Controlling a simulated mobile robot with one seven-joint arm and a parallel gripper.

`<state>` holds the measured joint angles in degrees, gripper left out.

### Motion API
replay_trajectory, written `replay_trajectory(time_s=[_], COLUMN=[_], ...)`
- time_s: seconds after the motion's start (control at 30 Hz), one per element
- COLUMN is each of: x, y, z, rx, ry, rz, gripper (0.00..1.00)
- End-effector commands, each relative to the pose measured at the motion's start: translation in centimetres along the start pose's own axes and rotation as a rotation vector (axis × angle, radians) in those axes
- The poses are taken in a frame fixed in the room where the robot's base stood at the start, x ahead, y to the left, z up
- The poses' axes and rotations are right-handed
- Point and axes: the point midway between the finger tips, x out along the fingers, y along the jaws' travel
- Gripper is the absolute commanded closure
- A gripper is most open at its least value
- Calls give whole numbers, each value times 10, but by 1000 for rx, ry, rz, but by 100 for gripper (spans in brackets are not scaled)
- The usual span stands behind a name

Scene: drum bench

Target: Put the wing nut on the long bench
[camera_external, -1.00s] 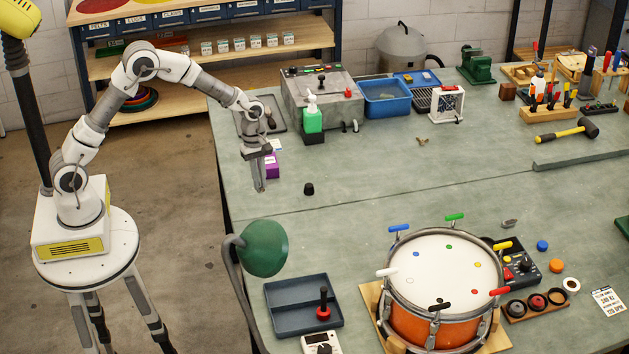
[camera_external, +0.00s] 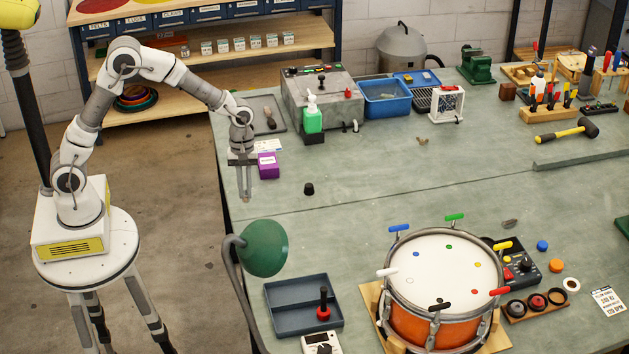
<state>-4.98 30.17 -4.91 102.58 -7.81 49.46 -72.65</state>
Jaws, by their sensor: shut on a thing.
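The long bench (camera_external: 380,180) is the big grey-green worktop. My gripper (camera_external: 246,196) points down over its left end, left of a small black piece and just in front of a purple box. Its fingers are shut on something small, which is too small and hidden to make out. A small brass-coloured piece (camera_external: 422,141), winged in outline and perhaps a wing nut, lies on the bench right of the green bottle. I cannot tell whether my gripper touches the bench.
The purple box (camera_external: 268,166) and small black piece (camera_external: 308,189) are near my gripper. A green bottle (camera_external: 312,118) stands behind, a green lamp (camera_external: 264,248) in front. A drum (camera_external: 436,290) stands at front right. The middle of the bench is mostly clear.

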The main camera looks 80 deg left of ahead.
Motion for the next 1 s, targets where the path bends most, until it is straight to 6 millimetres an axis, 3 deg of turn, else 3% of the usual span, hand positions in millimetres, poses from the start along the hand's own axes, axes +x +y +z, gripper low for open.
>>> replay_trajectory(time_s=[0.6,0.8,1.0], x=[42,49,50], y=[-52,-62,-64], z=[-15,-17,-18], rx=[1077,1293,1359], ry=[-1,-1,0], rz=[-165,-196,-205], gripper=[100,100,100])
